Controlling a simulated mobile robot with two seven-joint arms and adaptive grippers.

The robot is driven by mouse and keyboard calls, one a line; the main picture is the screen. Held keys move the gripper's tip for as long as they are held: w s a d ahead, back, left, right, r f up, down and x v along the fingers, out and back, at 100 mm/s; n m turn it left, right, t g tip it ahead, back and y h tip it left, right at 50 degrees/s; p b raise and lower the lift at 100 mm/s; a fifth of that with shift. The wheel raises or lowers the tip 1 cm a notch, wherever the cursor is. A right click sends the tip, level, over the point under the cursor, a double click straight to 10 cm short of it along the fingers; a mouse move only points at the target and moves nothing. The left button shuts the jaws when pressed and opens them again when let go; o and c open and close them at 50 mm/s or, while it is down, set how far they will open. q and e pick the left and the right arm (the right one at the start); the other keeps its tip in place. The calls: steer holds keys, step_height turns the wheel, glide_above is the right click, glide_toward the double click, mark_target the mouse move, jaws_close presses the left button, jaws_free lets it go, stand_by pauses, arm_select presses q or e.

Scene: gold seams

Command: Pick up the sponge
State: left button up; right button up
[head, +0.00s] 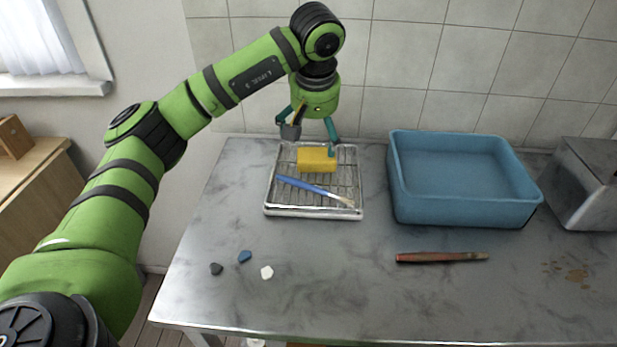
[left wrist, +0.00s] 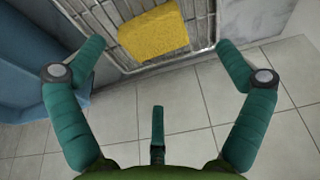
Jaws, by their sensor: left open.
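The yellow sponge (head: 317,159) lies on a wire rack tray (head: 314,211) toward the back left of the metal table. My left gripper (head: 314,136) points down just behind and above the sponge, with its fingers spread and nothing between them. In the left wrist view the sponge (left wrist: 153,33) lies on the rack ahead of the open fingers (left wrist: 158,62), apart from them. My right gripper is in neither view.
A blue-handled brush (head: 312,189) lies on the rack in front of the sponge. A blue basin (head: 460,205) stands to the right, with a reddish tool (head: 440,257) before it. Small dark, blue and white pieces (head: 245,256) lie front left. A tiled wall (head: 420,60) rises behind.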

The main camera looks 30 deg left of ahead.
mark_target(316, 154)
arm_select(q)
steer(key=shift+f+m, duration=0.2)
steer(key=shift+m, duration=0.1)
steer(key=shift+w+f, duration=0.2)
steer(key=shift+f, duration=0.25)
steer(key=x, duration=0.5)
steer(key=shift+w+d+f+p, duration=0.15)
steer(key=shift+w+d+p, duration=0.05)
steer(key=shift+w+p, duration=0.15)
steer(key=shift+f, duration=0.2)
steer(key=c, duration=1)
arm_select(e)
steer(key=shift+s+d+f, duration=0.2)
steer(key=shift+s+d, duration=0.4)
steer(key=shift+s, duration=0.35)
